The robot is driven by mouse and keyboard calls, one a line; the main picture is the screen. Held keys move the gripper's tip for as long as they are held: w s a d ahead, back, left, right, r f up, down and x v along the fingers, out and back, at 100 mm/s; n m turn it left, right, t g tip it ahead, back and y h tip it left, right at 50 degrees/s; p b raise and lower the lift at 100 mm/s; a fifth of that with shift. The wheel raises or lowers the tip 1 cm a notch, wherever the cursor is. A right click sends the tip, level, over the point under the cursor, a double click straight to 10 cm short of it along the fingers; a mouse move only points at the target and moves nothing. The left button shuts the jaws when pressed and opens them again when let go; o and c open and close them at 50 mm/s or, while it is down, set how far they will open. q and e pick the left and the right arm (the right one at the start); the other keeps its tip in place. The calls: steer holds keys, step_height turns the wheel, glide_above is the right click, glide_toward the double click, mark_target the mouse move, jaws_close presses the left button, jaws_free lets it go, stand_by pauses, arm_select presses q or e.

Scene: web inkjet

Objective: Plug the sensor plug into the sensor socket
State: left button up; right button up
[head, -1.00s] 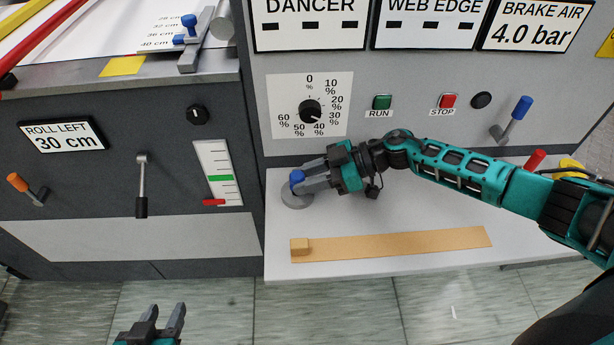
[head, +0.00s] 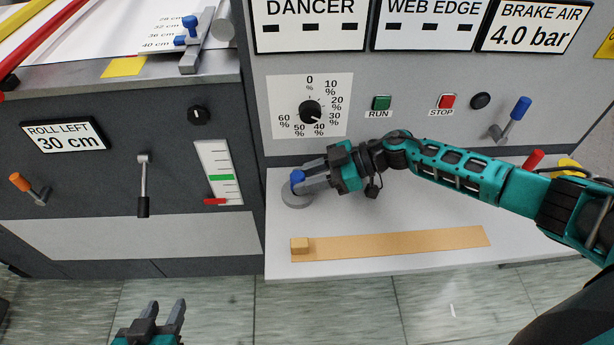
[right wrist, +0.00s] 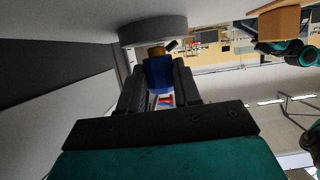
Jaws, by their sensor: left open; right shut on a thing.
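The blue sensor plug (head: 297,178) is between the fingertips of my right gripper (head: 303,182), which is shut on it. The grey round sensor socket (head: 294,200) sits on the white shelf just below the plug. In the right wrist view the blue plug (right wrist: 158,74) shows a brass-coloured end (right wrist: 157,51) against or just short of the grey disc (right wrist: 153,29). I cannot tell whether that end is inside the socket. My left gripper (head: 164,312) is open and empty, low over the floor, away from the shelf.
A tan strip with a small block (head: 390,245) lies on the white shelf (head: 420,212) in front of my right gripper. The panel behind has a dial (head: 310,111), a RUN button (head: 381,102) and a STOP button (head: 446,101). The dark cabinet (head: 100,185) stands at left.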

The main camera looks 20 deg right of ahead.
arm_select(q)
steer(key=shift+r, duration=0.25)
stand_by(0.8)
steer(key=shift+r+p, duration=0.35)
steer(key=shift+p, duration=0.25)
steer(key=shift+r+p, duration=0.8)
steer(key=shift+r, duration=0.05)
stand_by(1.8)
steer(key=shift+r, duration=0.25)
steer(key=shift+r+p, duration=0.45)
steer(key=shift+p, duration=0.25)
stand_by(2.2)
